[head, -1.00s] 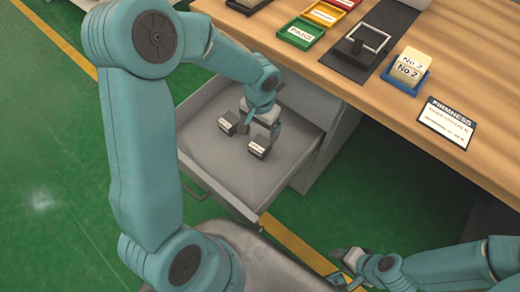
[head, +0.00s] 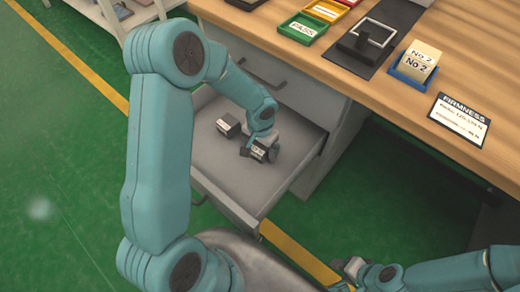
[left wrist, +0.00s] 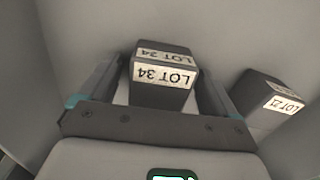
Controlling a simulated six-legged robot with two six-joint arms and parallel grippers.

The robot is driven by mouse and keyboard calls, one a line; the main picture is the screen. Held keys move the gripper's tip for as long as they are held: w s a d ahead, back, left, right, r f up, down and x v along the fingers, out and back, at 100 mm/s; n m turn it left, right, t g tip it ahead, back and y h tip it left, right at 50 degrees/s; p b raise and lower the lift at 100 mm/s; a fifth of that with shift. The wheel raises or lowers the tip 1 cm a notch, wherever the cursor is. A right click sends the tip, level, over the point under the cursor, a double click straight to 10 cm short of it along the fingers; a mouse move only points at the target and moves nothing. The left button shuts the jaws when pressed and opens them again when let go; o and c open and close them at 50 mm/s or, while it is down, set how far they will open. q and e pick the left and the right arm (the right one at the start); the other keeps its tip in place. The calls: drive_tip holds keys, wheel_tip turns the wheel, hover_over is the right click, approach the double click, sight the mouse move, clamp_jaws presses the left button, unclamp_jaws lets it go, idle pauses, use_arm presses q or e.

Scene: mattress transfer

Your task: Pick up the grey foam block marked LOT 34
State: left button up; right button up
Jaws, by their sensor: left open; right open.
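The grey foam block marked LOT 34 (left wrist: 162,74) lies in the open drawer, its white label upside down in the left wrist view. In the head view the block (head: 258,155) is partly covered by my left gripper (head: 259,148). My left gripper is open, with one finger on each side of the block; whether the fingers touch it I cannot tell. A second grey block, marked LOT 21 (left wrist: 270,99), lies apart, outside the fingers; in the head view it (head: 228,125) is farther left. My right gripper (head: 344,272) is open and empty at the bottom.
The drawer (head: 205,178) has raised walls close around the blocks. Above it is the wooden bench top (head: 440,70) with a green PASS tray (head: 302,28), a blue tray (head: 410,68) holding a No. 2 block, and a FIRMNESS card (head: 460,119).

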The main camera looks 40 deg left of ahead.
use_arm(q)
drive_tip(key=c, duration=1)
drive_tip(key=shift+r, duration=0.1)
drive_tip(key=shift+c, duration=0.2)
